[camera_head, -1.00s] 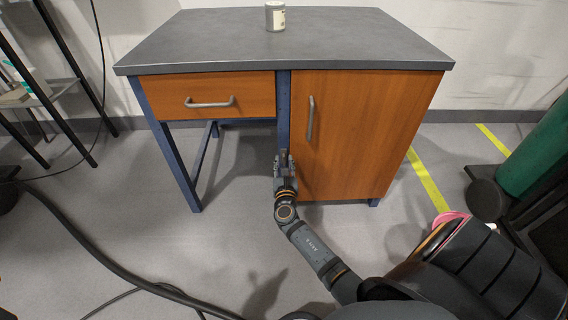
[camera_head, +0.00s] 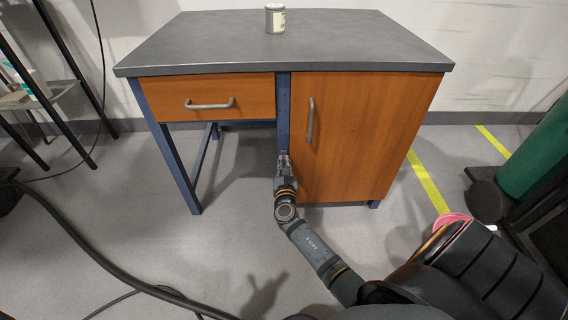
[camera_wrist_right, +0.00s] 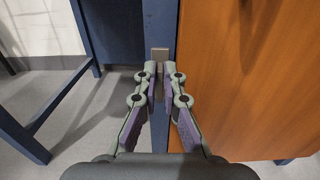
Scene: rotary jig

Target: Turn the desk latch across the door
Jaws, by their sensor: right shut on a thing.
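The desk latch is a small grey plate (camera_wrist_right: 160,54) on the blue post, just left of the door's edge. It points upright and does not overlap the door in the right wrist view. My right gripper (camera_wrist_right: 160,69) is shut on its lower part, and the fingers hide the rest. In the head view the right gripper (camera_head: 284,156) is at the low part of the blue post (camera_head: 284,108). The wooden door (camera_head: 352,140) looks closed, with a grey upright handle (camera_head: 310,120). My left gripper is not in view.
A wooden drawer (camera_head: 245,95) with a grey handle sits left of the post, with open space beneath it. A can (camera_head: 275,18) stands on the grey desktop (camera_head: 340,40). A green cylinder (camera_head: 537,150) stands at the right. Floor in front of the desk is mostly clear.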

